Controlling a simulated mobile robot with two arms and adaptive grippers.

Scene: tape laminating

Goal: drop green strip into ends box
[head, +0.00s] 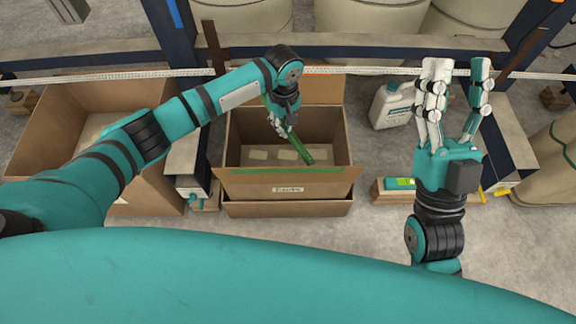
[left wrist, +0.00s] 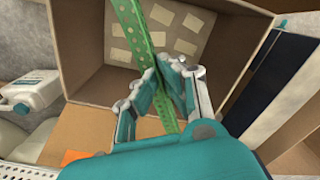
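The green strip (head: 299,148) is long, narrow and perforated. My left gripper (head: 279,119) is shut on it, over the opening of the cardboard ends box (head: 290,208), whose small front label is too small to read surely. The strip slants down to the right within the box opening. In the left wrist view the strip (left wrist: 133,30) runs between the fingers (left wrist: 166,88), with the box's inside behind it. Whether its lower end touches the box is unclear. My right gripper (head: 455,92) points up, fingers spread, empty, right of the box.
Several pale patches lie on the box floor. A larger open carton (head: 66,110) stands at the left. A white jug (head: 392,104) stands right of the ends box. A pale tape band (head: 345,70) crosses behind. Clear floor (head: 365,215) shows at the front.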

